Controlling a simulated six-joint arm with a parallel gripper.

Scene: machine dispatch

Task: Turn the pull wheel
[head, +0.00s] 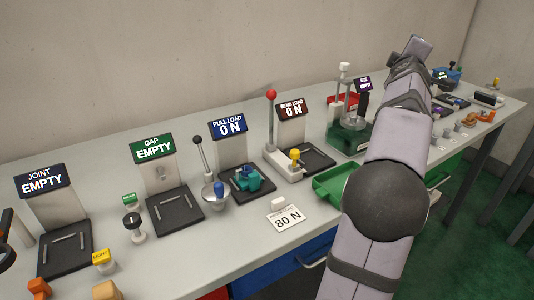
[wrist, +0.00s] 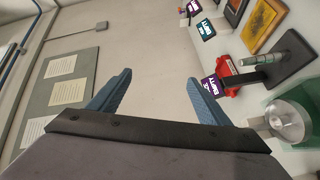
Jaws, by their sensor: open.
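The pull load station (head: 230,127) stands on the bench with a sign reading "PULL LOAD 0 N". A silver round wheel-like part (head: 214,199) with a blue knob (head: 219,187) sits at its front left; it looks like the pull wheel. A black-tipped lever (head: 199,150) rises behind it. A teal part (head: 248,180) sits on the station's dark base. My gripper (wrist: 158,76) is open and empty in the wrist view, facing the wall. My arm reaches to the far right, well away from the wheel.
The bend load station (head: 291,109) with a red-ball lever (head: 271,95) is to the right. The gap station (head: 153,148) is to the left. A green tray (head: 332,190) and an "80 N" card (head: 286,219) lie in front. The wrist view shows a grey notice board (wrist: 62,97).

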